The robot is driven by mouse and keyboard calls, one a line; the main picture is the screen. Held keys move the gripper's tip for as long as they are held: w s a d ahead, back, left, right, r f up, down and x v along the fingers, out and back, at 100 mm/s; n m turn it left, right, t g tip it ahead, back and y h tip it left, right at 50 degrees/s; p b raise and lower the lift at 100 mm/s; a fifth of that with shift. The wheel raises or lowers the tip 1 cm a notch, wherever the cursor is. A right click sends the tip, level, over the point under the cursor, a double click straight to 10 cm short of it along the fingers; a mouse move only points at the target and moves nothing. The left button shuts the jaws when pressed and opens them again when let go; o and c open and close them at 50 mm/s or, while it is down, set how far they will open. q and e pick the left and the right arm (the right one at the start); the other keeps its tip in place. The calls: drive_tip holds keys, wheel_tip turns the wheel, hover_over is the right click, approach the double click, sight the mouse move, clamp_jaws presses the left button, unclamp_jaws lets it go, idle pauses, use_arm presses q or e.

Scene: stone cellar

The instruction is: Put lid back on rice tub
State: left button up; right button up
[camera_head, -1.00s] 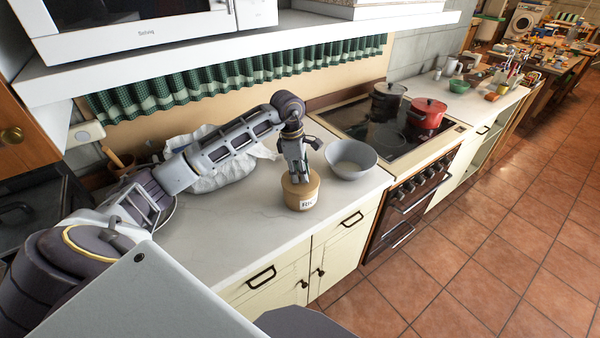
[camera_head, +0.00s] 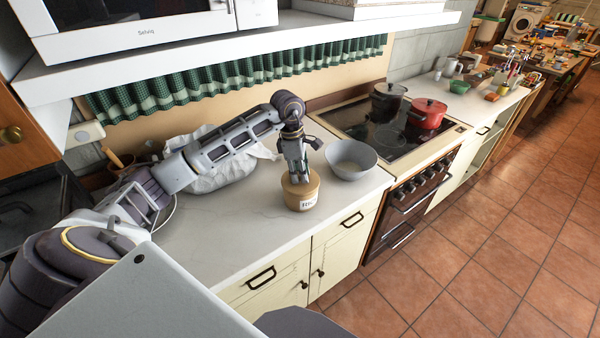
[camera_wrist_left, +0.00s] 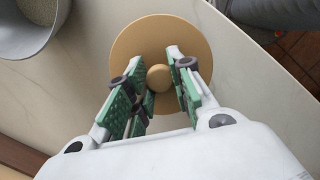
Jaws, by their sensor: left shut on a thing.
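The rice tub (camera_head: 301,197) is a tan round tub with a label, standing upright on the counter near its front edge. Its tan lid (camera_wrist_left: 150,35) is round with a ball knob (camera_wrist_left: 159,77), seen from above in the left wrist view. The lid is at the top of the tub in the head view; whether it is fully seated I cannot tell. My left gripper (camera_head: 296,178) points down over the tub. In the wrist view its green-padded fingers (camera_wrist_left: 158,90) are shut on the lid's knob. My right gripper is not in view.
A grey bowl (camera_head: 352,160) stands just right of the tub; the wrist view shows pale grains in it. A stove with a dark pot (camera_head: 388,101) and a red pot (camera_head: 427,114) is beyond. A crumpled white bag (camera_head: 222,170) lies behind my left arm. The counter's front left is clear.

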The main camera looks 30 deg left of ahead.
use_arm(q)
drive_tip(key=shift+f+b, duration=0.2)
drive_tip(key=shift+b, duration=0.2)
idle(1.4)
drive_tip(key=o, duration=1.3)
drive_tip(key=shift+o, duration=0.2)
drive_tip(key=shift+r, duration=0.15)
drive_tip(key=shift+r+p, duration=1.85)
drive_tip(key=shift+r, duration=1.55)
clamp_jaws()
